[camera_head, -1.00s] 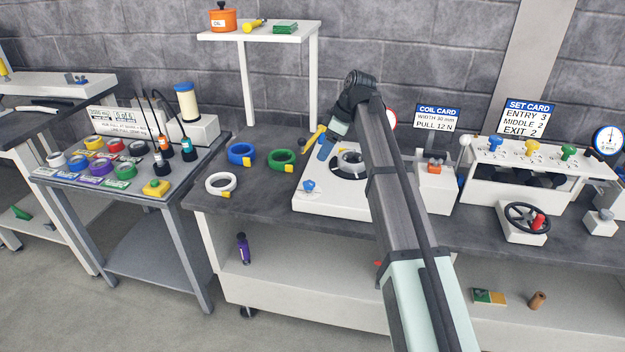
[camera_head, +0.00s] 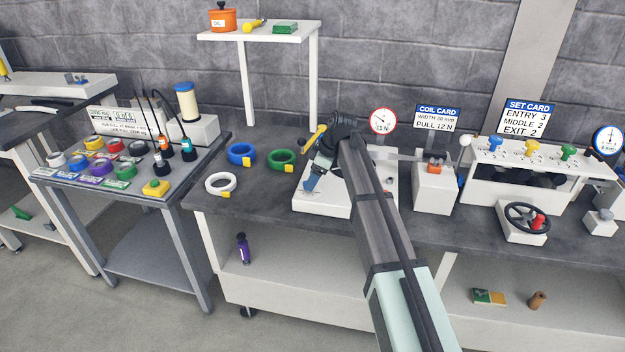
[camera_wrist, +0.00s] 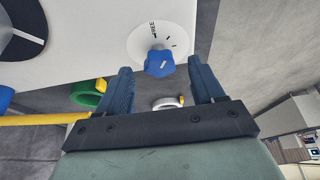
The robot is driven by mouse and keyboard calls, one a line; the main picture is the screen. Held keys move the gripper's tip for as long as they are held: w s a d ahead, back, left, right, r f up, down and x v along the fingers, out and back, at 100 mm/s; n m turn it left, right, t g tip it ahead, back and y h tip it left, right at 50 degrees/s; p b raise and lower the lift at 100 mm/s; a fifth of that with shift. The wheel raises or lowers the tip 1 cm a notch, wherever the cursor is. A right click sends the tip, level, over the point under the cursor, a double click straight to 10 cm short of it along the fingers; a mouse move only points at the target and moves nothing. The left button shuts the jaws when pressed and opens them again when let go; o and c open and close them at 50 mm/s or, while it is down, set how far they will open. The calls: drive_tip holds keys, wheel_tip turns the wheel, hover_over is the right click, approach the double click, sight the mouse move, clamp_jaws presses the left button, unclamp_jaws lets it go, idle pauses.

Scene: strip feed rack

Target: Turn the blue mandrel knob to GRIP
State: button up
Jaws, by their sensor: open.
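The blue mandrel knob (camera_wrist: 160,63) sits on a round white dial (camera_wrist: 170,30) on the white base plate (camera_wrist: 90,50). The word FREE is readable on the dial near the knob; other marks are too small to read. My gripper (camera_wrist: 160,66) is open, with one blue finger on each side of the knob and visible gaps between. I cannot tell whether the fingertips are down at the knob's height. In the head view my gripper (camera_head: 311,181) is over the front left corner of the base plate (camera_head: 320,205), and the knob is hidden or merges with the blue fingers.
A yellow bar (camera_head: 315,137) stands beside my wrist. Green (camera_head: 283,160), blue (camera_head: 240,154) and white (camera_head: 221,184) rings lie left of the plate. A round gauge (camera_head: 383,121) and the coil card (camera_head: 437,118) stand behind to the right. My arm covers the plate's reel.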

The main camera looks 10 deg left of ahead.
drive_tip(key=shift+a+f, duration=0.25)
drive_tip(key=shift+f, duration=0.35)
drive_tip(key=c, duration=1)
